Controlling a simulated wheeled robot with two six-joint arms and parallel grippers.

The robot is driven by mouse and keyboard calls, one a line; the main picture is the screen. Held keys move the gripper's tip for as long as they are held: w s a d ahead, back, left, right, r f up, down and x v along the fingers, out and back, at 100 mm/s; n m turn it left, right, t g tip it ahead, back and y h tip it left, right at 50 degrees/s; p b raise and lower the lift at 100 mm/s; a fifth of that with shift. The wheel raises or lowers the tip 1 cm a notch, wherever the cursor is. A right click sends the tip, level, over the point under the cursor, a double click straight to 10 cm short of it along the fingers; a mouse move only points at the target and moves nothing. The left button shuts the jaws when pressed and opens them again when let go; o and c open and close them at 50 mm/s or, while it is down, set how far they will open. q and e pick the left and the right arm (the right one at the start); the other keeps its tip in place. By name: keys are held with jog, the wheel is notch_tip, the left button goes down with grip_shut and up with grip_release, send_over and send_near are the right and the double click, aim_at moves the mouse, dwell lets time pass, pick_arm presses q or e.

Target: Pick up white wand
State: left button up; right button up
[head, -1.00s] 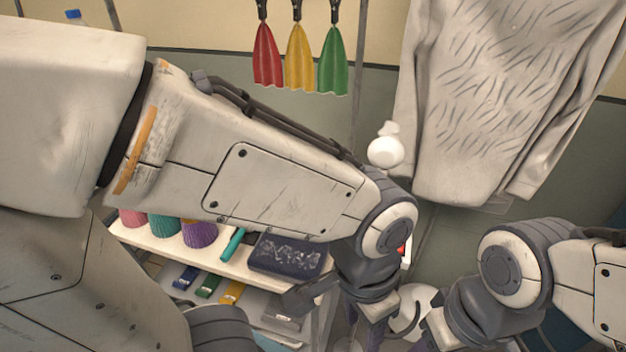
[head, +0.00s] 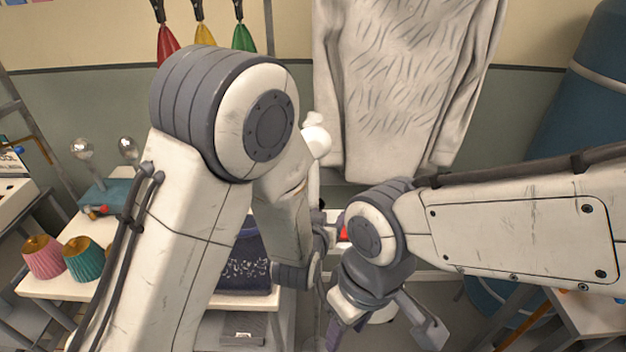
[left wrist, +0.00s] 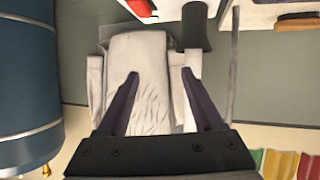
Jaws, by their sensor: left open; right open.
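The white wand (head: 316,140) stands upright left of the hanging shirt in the head view, with a rounded white top. My left forearm partly covers its lower part. A white upright piece that looks like the wand (left wrist: 193,68) also shows in the left wrist view, partly behind the right-hand finger. My left gripper (head: 328,226) is mostly hidden by my arms in the head view. In the left wrist view its two dark fingers (left wrist: 162,98) are apart with nothing gripped between them. My right gripper (head: 382,337) is low in the head view, open and empty.
A pale patterned shirt (head: 400,90) hangs behind, right of the wand. A red item (head: 343,234) lies low beneath it. A white shelf (head: 60,287) with lampshades stands left. A thin upright post (left wrist: 232,65) is close to the wand. A blue cylinder (head: 590,85) stands right.

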aim_at(315, 193)
pick_arm(q)
jog(key=w+a+t, duration=0.1)
jog(key=a+t, duration=0.1)
jog(key=w+a+t+y, duration=0.1)
jog(key=t, duration=0.2)
jog(key=shift+w+a+f+n, duration=0.1)
jog(key=shift+w+a+n, duration=0.05)
jog(key=shift+a+n, duration=0.2)
jog(key=w, duration=0.1)
jog(key=w+p, duration=0.1)
jog(key=w, duration=0.3)
jog(key=shift+d, duration=0.35)
jog(key=w+p, duration=0.3)
jog(key=w, duration=0.1)
jog(key=shift+w+d, duration=0.15)
jog(key=shift+w, duration=0.5)
grip_shut()
jog(key=shift+r, duration=0.2)
